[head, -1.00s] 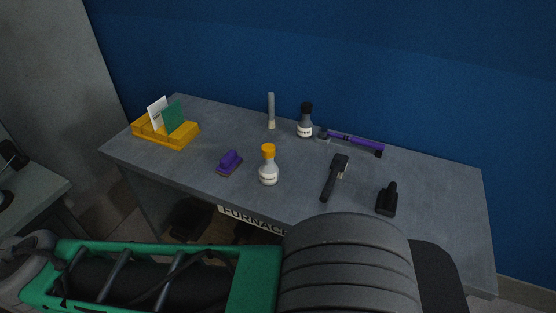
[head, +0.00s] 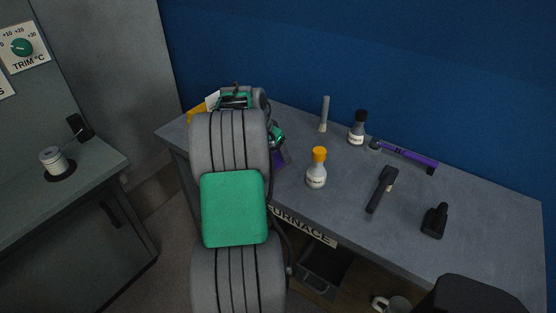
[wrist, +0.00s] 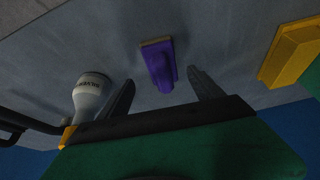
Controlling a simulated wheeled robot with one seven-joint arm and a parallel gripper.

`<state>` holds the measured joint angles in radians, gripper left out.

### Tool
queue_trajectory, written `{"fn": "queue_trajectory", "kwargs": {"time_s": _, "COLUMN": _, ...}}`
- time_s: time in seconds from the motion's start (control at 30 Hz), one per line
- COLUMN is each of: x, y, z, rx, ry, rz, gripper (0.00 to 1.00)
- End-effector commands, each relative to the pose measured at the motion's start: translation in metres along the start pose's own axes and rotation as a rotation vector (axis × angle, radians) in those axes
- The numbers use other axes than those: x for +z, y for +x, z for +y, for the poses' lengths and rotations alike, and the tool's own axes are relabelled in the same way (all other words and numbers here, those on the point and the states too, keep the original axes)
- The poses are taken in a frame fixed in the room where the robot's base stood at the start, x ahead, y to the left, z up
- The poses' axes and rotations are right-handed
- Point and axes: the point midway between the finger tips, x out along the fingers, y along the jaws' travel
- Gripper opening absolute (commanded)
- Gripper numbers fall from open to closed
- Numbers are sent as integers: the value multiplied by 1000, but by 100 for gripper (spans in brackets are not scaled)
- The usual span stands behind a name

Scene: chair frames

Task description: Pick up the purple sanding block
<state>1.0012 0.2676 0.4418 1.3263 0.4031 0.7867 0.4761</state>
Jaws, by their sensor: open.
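The purple sanding block (wrist: 160,65) lies on the grey table in the wrist view, a purple grip on a tan-edged base. It is ahead of my gripper (wrist: 160,92), roughly in line with the gap between the fingers and apart from them. My gripper is open and empty, with one finger to each side in the picture. In the head view only a small purple part of the block (head: 279,159) shows beside my arm, which hides the rest. The fingers are hidden there.
A white bottle with an orange cap (head: 317,170) stands close to the block; it also shows beside the left finger in the wrist view (wrist: 90,92). A yellow holder (wrist: 292,50) is at the right there.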

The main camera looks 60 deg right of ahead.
Motion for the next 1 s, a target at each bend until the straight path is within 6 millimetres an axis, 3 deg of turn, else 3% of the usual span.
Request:
{"fn": "queue_trajectory", "kwargs": {"time_s": 0.3, "x": -3, "y": 50, "z": -3, "rx": 0, "ry": -3, "rz": -1, "gripper": 75}}
{"fn": "queue_trajectory", "kwargs": {"time_s": 0.57, "x": -3, "y": 56, "z": -4, "rx": -3, "ry": -4, "rz": 1, "gripper": 75}}
{"fn": "queue_trajectory", "kwargs": {"time_s": 1.0, "x": -3, "y": 56, "z": -4, "rx": -3, "ry": -5, "rz": 1, "gripper": 40}}
